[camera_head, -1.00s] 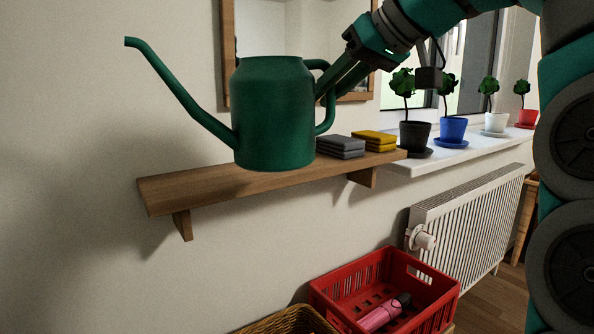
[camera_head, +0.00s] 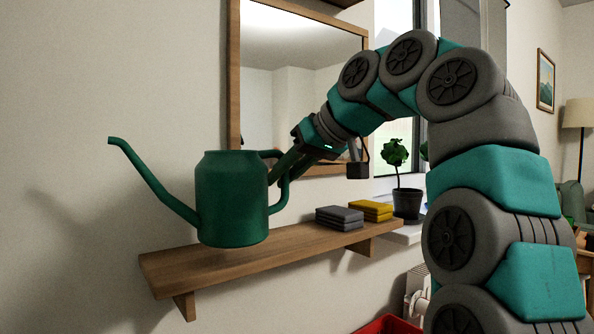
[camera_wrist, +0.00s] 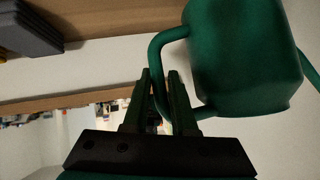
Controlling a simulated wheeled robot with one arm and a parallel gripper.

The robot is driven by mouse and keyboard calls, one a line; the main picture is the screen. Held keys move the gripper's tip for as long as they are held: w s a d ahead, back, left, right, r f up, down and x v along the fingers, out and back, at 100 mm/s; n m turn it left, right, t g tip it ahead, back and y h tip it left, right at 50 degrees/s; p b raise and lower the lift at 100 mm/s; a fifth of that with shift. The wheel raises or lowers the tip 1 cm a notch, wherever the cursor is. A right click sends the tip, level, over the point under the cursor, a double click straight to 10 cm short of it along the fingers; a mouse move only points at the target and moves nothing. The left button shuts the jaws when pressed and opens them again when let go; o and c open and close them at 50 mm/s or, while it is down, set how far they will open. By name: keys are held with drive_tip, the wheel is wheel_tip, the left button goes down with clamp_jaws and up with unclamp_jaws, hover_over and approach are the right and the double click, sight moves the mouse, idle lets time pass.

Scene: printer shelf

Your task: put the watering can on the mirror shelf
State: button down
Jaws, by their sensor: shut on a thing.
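The green watering can (camera_head: 231,200) is upright at the left part of the wooden mirror shelf (camera_head: 290,246), with its spout pointing left. Its base appears just above or on the shelf; I cannot tell whether they touch. My gripper (camera_head: 279,172) reaches in from the right and is shut on the can's handle. In the wrist view my gripper (camera_wrist: 160,85) has its two fingers at the handle, and the can's body (camera_wrist: 240,60) fills the upper right. The mirror (camera_head: 290,100) hangs on the wall behind the shelf.
Grey folded cloths (camera_head: 339,217) and yellow folded cloths (camera_head: 371,210) lie on the shelf's right part. A potted plant (camera_head: 406,190) stands on the windowsill to the right. A red crate (camera_head: 390,325) is below. The shelf's left end is bare.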

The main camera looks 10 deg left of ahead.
drive_tip(key=shift+w+d+b+x, duration=0.15)
drive_tip(key=shift+b+x, duration=0.1)
drive_tip(key=shift+x, duration=0.8)
drive_tip(key=shift+w+b+x, duration=0.2)
drive_tip(key=shift+x, duration=0.85)
drive_tip(key=shift+w+d+b+x, duration=0.15)
drive_tip(key=shift+b+x, duration=0.1)
drive_tip(key=shift+x, duration=0.8)
drive_tip(key=c, duration=0.7)
unclamp_jaws()
drive_tip(key=p+v, duration=0.3)
drive_tip(key=v, duration=0.9)
